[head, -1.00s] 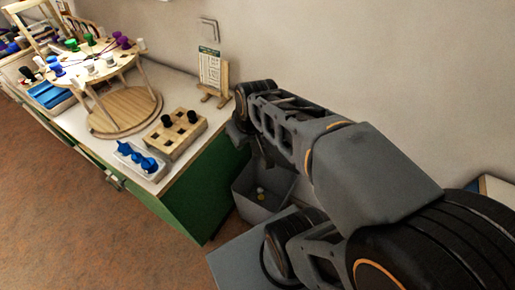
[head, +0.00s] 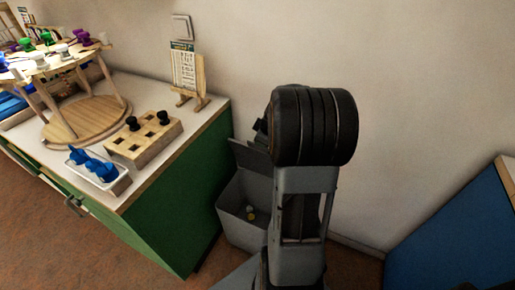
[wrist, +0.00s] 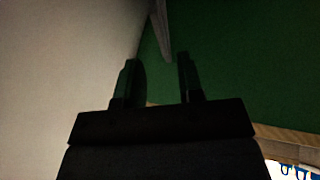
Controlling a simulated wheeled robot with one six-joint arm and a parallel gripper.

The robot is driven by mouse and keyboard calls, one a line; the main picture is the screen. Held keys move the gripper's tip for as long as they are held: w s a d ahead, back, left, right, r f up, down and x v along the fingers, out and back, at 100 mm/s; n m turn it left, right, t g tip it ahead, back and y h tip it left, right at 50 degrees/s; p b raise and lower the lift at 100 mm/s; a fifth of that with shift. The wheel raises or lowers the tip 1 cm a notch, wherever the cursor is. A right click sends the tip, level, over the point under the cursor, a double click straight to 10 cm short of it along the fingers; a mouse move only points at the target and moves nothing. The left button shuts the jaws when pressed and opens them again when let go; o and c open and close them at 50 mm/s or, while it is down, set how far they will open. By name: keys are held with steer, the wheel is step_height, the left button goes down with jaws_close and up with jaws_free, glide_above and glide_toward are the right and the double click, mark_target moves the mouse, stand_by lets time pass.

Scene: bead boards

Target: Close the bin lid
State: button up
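The grey bin (head: 237,226) stands on the floor between the green cabinet and the wall. It is open, with a few small pale and yellow things inside. Its lid (head: 249,158) is a dark grey panel raised at the back of the bin; my arm covers its right part. In the head view my arm hides most of my gripper, close to the lid. In the wrist view my gripper (wrist: 157,73) has its two fingers apart with nothing between them. A grey strip (wrist: 160,30) beyond the fingertips may be part of the lid or bin; I cannot tell.
The green cabinet (head: 185,205) stands left of the bin, with a bead board (head: 145,140), a white tray (head: 118,184) and a card stand (head: 189,80) on top. The wall (head: 420,100) is close behind. A blue cabinet (head: 455,235) stands at the right.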

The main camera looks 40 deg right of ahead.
mark_target(257, 148)
steer(key=b+x, duration=0.1)
steer(key=x, duration=0.6)
steer(key=shift+w+f, duration=0.15)
steer(key=shift+f, duration=0.15)
jaws_close()
